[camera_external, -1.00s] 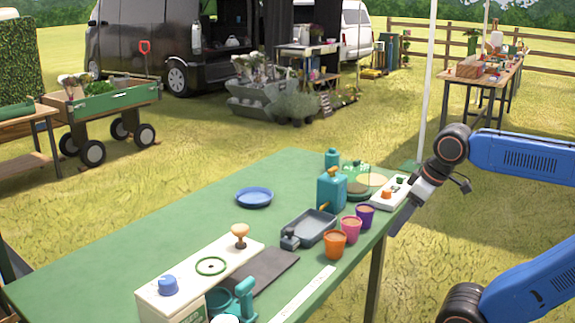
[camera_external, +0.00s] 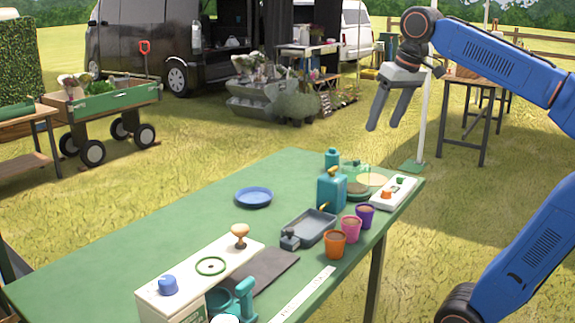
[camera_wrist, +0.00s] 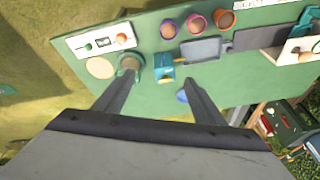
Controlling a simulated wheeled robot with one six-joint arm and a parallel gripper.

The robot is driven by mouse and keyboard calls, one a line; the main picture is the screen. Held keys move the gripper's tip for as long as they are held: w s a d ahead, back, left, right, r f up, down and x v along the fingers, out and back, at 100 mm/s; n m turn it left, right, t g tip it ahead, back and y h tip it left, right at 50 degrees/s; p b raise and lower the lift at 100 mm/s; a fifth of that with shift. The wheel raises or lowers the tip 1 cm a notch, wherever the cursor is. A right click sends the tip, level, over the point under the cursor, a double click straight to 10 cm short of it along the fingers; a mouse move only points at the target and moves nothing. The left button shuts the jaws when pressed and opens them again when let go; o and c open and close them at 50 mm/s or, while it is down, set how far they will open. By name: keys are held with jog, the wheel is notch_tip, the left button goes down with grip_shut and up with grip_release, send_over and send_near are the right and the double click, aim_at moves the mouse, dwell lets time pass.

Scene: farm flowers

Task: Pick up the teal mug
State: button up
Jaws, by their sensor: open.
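Near the table's front edge in the external view is a teal item (camera_external: 219,304) with a rounded rim and an upright handle-like part, partly behind the white box and cut by the frame edge. It is the likeliest teal mug, but I cannot be sure. A teal can (camera_external: 331,192) with a yellow spout and a small teal bottle (camera_external: 332,159) stand farther back. My gripper (camera_external: 384,128) is open and empty, high above and beyond the table's far right. In the wrist view its fingers (camera_wrist: 158,92) spread over the table, with the teal can (camera_wrist: 165,71) beyond them.
On the green table (camera_external: 150,245) are a blue plate (camera_external: 254,197), grey tray (camera_external: 311,228), orange pot (camera_external: 335,244), pink pot (camera_external: 351,229), purple pot (camera_external: 365,216), white box (camera_external: 200,280) with knobs and white panel (camera_external: 394,194). The left middle is clear. A pole (camera_external: 426,110) stands behind.

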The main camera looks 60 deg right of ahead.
jog(key=w+d+r+m+g, duration=0.1)
jog(key=w+d+r+m, duration=0.2)
jog(key=w, duration=0.5)
jog(key=m+g, duration=0.3)
jog(key=m, duration=0.8)
send_over(333, 153)
notch_tip(333, 153, down, 8)
jog(key=f, duration=1.6)
jog(key=shift+d, duration=0.2)
jog(key=shift+w+d+f, duration=0.1)
jog(key=shift+d+f, duration=0.05)
jog(key=shift+f, duration=0.75)
jog(key=shift+w+d+f, duration=0.1)
jog(key=shift+w+f, duration=0.05)
jog(key=shift+f, duration=0.8)
jog(key=shift+w+d+f, duration=0.1)
jog(key=shift+d+f, duration=0.05)
jog(key=shift+f, duration=0.75)
jog(key=shift+c, duration=0.6)
jog(key=c, duration=1)
